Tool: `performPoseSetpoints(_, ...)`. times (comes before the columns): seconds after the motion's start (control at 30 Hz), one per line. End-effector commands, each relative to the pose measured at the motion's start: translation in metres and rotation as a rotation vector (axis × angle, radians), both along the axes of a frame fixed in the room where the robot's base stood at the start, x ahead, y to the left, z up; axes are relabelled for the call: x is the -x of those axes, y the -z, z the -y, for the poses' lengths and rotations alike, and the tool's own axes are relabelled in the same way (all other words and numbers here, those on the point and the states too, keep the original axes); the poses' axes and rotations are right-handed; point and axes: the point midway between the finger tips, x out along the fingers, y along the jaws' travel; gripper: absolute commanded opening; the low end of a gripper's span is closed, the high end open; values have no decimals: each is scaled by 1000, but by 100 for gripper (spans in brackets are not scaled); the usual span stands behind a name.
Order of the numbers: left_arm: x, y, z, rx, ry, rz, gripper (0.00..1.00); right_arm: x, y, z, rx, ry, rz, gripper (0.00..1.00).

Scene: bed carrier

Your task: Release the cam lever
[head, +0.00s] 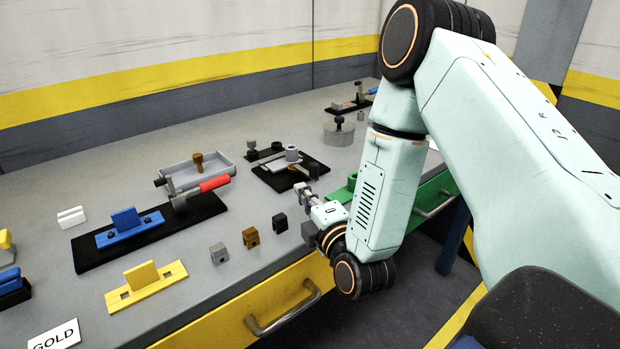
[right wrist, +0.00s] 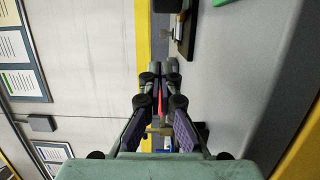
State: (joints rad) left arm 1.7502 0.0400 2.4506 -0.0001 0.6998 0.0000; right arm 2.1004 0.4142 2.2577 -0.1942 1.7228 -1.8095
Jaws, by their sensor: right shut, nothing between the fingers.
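A black plate (head: 314,166) on the bench carries a pale workpiece and a grey round post (head: 292,154). A short brown lever (head: 301,171) beside the post looks like the cam lever. My right gripper (head: 304,190) is shut and empty, low over the bench just in front of this plate. In the head view its fingertips appear close to the lever, but I cannot tell if they touch. In the right wrist view the gripper (right wrist: 161,70) has its fingertips together; the lever cannot be made out there. My left gripper is not in view.
A clamp with a red handle (head: 215,183) stands left of my right gripper. Small grey (head: 219,253), brown (head: 251,237) and black (head: 279,223) blocks stand near the front edge. A round grey part (head: 339,133) stands behind. A green part (head: 352,181) is close to my right arm.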

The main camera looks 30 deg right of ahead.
Motion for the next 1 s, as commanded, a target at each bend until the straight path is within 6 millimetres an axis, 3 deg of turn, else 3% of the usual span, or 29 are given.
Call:
performPoseSetpoints(0.23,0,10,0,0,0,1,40,-48,0,9,2,0,5,0)
performPoseSetpoints(0.6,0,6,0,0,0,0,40,-49,-1,43,-3,3,0,0)
performPoseSetpoints(1.0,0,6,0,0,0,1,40,-49,0,48,0,0,0,0)
